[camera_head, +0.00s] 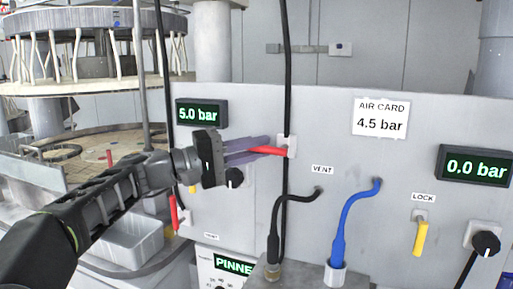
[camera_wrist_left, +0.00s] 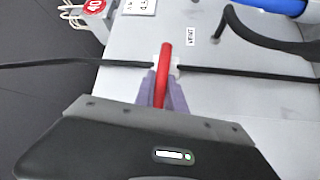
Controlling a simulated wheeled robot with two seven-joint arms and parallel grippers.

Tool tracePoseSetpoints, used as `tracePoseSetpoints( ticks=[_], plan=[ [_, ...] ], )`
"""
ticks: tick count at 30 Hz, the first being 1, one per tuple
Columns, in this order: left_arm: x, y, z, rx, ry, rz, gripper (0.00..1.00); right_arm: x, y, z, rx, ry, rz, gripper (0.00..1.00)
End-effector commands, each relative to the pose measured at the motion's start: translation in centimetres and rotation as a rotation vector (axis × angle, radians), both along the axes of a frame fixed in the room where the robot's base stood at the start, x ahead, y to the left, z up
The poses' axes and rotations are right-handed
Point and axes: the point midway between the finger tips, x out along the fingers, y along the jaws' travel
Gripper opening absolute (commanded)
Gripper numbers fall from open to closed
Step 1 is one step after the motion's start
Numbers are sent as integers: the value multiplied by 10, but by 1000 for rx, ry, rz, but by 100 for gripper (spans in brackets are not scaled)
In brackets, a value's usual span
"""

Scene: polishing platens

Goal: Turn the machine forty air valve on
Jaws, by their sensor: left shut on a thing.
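A red valve lever (camera_head: 268,151) sits on a white valve body (camera_head: 291,146) on the grey panel. The lever lies about level, pointing left, crosswise to the vertical black hose. My left gripper (camera_head: 250,151) is shut on this lever, its purple fingers on either side. In the left wrist view the red lever (camera_wrist_left: 166,62) stands between the finger tips (camera_wrist_left: 163,88), which hide its lower part. A red round sign with 40 (camera_wrist_left: 94,6) shows at the top of that view. My right gripper is not in view.
Displays read 5.0 bar (camera_head: 202,112) and 0.0 bar (camera_head: 478,166); the air card (camera_head: 381,118) says 4.5 bar. A blue hose (camera_head: 345,225), a black vent hose (camera_head: 277,220) and a yellow LOCK handle (camera_head: 420,238) are to the right. Another red handle (camera_head: 174,214) hangs lower left.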

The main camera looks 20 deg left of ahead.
Motion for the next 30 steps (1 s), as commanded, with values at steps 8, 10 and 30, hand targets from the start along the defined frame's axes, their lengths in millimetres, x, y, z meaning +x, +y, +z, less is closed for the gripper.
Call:
tracePoseSetpoints(
  ticks=[8,10,30],
  plan=[
    [0,-2,13,160,7,-2,0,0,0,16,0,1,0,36],
    [0,-3,16,216,10,-1,0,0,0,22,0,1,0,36],
    [1,-21,46,842,45,-3,0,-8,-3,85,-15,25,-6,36]
  ],
)
